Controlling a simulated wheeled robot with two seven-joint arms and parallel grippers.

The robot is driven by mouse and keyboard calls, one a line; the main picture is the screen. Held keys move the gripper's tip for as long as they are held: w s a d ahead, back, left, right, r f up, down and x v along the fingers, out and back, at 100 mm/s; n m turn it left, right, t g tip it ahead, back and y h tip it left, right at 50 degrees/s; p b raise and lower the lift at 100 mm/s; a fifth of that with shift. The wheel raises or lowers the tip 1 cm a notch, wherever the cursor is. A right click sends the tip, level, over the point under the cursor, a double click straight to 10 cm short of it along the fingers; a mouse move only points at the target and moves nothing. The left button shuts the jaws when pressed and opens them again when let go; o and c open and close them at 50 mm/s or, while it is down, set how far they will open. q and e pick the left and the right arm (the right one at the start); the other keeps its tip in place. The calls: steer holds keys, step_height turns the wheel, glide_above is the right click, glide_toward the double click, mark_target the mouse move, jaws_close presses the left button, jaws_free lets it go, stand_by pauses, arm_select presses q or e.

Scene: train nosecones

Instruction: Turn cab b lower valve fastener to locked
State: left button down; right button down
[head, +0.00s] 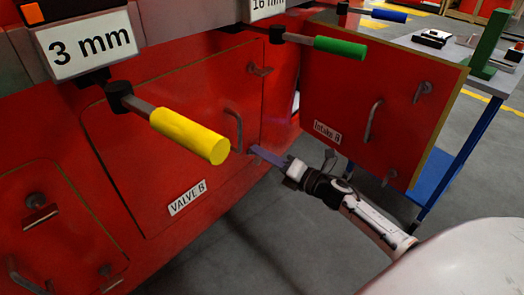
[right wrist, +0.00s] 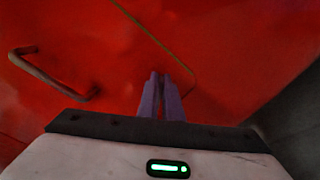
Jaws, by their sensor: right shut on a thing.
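The red valve hatch (head: 165,135), labelled "VALVE B", is flush in the red cab side. Its upper fastener (head: 260,70) is a small grey tab near the top right corner. My right gripper (head: 252,150) has its purple fingers at the hatch's lower right edge, below and right of the grey handle (head: 238,128). In the right wrist view, the fingers (right wrist: 162,78) are close together near the hatch's rounded corner, with the handle (right wrist: 50,75) to the left. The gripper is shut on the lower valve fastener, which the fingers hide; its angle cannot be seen. My left gripper is not in view.
An open red hatch (head: 340,95), labelled "Intake B", stands just right of my right gripper. A yellow-gripped lever (head: 188,135) juts out in front of the valve hatch. A green-gripped lever (head: 340,47) is higher up. A table (head: 458,50) stands behind at right.

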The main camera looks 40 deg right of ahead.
steer(key=m, duration=0.3)
steer(key=shift+d+p, duration=0.1)
steer(key=shift+p, duration=0.3)
steer(key=m, duration=0.2)
steer(key=shift+f+m+p, duration=0.2)
steer(key=shift+m+p, duration=0.1)
steer(key=shift+p, duration=0.1)
steer(key=shift+f+m, duration=0.1)
steer(key=shift+m, duration=0.6)
steer(key=c, duration=1.9)
jaws_free()
steer(key=shift+c, duration=0.2)
